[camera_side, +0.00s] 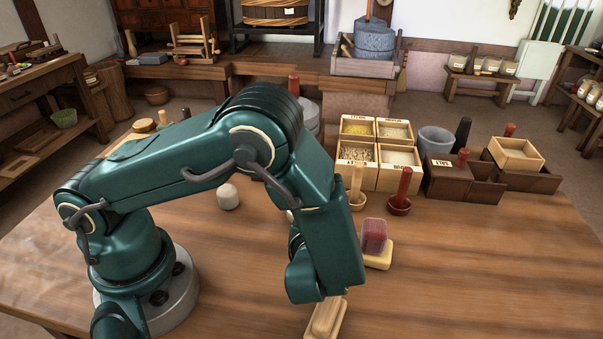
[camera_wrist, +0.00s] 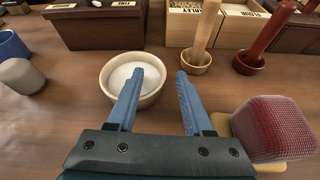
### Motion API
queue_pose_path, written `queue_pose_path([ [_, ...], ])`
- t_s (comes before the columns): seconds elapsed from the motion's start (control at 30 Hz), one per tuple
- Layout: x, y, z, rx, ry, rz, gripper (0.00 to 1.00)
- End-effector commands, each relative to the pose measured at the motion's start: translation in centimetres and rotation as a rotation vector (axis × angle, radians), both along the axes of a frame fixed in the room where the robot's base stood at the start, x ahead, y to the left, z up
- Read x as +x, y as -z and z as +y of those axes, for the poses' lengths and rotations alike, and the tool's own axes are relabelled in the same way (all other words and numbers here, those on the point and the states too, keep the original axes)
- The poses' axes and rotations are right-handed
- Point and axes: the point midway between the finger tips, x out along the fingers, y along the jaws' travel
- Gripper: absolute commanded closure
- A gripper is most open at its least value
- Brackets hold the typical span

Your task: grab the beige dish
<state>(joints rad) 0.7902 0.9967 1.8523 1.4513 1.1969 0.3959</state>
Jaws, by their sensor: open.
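The beige dish (camera_wrist: 106,82) is a round bowl with something white and smooth inside. In the wrist view it lies ahead of my gripper (camera_wrist: 159,74), left of centre, in front of the dark box. My gripper is open with nothing between its two blue fingers. The left finger crosses in front of the dish in the picture and hides part of its right side. The right finger is to the right of its rim. I cannot tell the height of the fingers above the table. In the side view my arm hides the fingers and most or all of the dish.
A red block (camera_wrist: 275,128) on a yellow base stands close right of my gripper. Pestle-like tools in small cups (camera_wrist: 195,62) (camera_wrist: 247,63) stand behind. A pale rounded object (camera_wrist: 20,76) is at left. Labelled grain boxes (camera_side: 357,172) line the back. The table's front right (camera_side: 480,270) is clear.

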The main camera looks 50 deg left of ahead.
Motion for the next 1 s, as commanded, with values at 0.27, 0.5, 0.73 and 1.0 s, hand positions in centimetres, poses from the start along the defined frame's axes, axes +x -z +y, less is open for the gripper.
queue_pose_path([
  [0.27,0.00,-0.01,-0.01,-0.001,0.000,-0.001,0.87],
  [0.5,-0.04,0.06,-0.02,-0.002,0.000,0.002,1.00],
  [0.73,-0.09,0.14,0.00,-0.003,-0.001,0.005,1.00],
  [1.0,-0.16,0.18,0.04,-0.002,-0.003,0.007,1.00],
])
